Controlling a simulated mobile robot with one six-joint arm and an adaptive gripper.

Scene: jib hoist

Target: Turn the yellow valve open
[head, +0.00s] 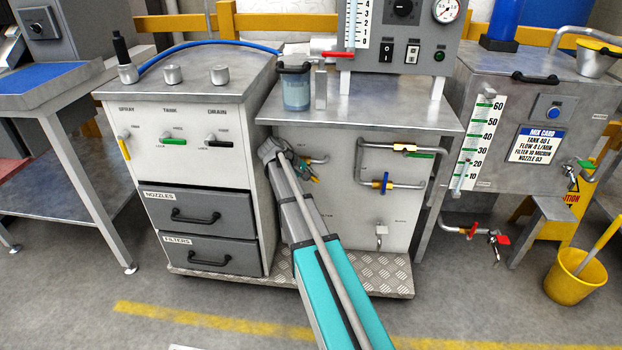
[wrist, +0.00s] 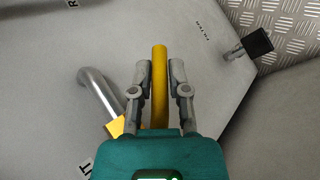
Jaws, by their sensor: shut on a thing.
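The yellow valve handle (wrist: 160,55) is a straight bar that runs between the fingers of my gripper (wrist: 161,72) in the wrist view. The fingers are shut on it, and its end sticks out past the fingertips. A yellow valve body (wrist: 116,127) on a bent grey pipe (wrist: 97,92) shows to the left, partly hidden by my gripper. The yellow handle is not clear there.
To the right on the same panel are a green lever (head: 419,155) and a blue handle (head: 385,182) on a pipe. A grey drawer cabinet (head: 205,220) stands close on the left. The wrist view also shows a black square handle (wrist: 257,42) near the panel edge.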

